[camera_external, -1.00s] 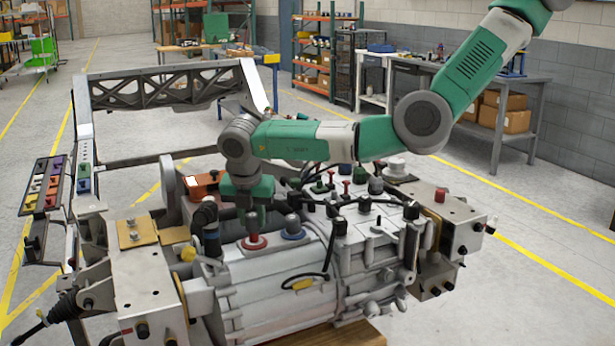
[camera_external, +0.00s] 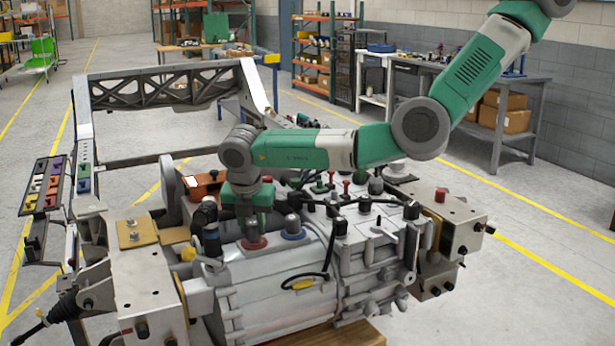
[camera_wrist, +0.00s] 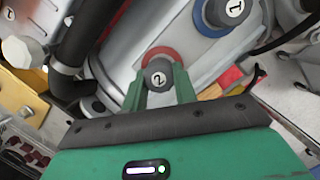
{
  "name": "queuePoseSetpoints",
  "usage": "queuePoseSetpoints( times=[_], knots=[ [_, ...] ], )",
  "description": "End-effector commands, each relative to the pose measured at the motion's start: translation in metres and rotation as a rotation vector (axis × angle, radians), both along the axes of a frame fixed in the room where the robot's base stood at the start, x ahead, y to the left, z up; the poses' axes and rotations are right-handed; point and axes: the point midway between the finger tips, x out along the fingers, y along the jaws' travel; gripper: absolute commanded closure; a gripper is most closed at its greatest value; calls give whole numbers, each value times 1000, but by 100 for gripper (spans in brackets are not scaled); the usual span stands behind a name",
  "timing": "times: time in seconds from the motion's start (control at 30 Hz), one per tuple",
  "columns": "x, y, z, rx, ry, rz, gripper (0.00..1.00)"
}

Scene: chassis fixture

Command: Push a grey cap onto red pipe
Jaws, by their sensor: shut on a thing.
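The grey cap (camera_wrist: 159,78), marked 2, sits between the two green fingers of my gripper (camera_wrist: 162,88) in the wrist view. My gripper (camera_external: 250,228) is shut on it. The red pipe shows as a red ring (camera_wrist: 150,56) around and behind the cap, on the grey housing. In the external view the red ring (camera_external: 254,243) is directly below my gripper, and the fingers hide most of the cap. The cap looks lined up with the ring; I cannot tell how deep it sits.
A second dark cap, marked 1 (camera_wrist: 232,10), stands on a blue ring (camera_wrist: 226,28) close to the right. A black hose (camera_wrist: 72,55) runs close on the left. Several knobs and cables crowd the housing (camera_external: 285,268) behind and to the right.

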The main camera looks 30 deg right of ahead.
Motion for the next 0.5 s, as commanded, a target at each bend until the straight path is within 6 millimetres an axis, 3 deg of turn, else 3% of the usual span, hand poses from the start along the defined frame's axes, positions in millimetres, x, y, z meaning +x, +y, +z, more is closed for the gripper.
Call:
queuePoseSetpoints(
  times=[0.3, 0.33, 0.43, 0.5],
  knots=[
    [0, -1, -8, -1, 2, -1, 100],
    [0, -1, -8, -1, 2, -1, 68],
    [0, -1, -8, -1, 2, -1, 49],
    [0, -1, -8, -1, 2, -1, 47]
  ],
)
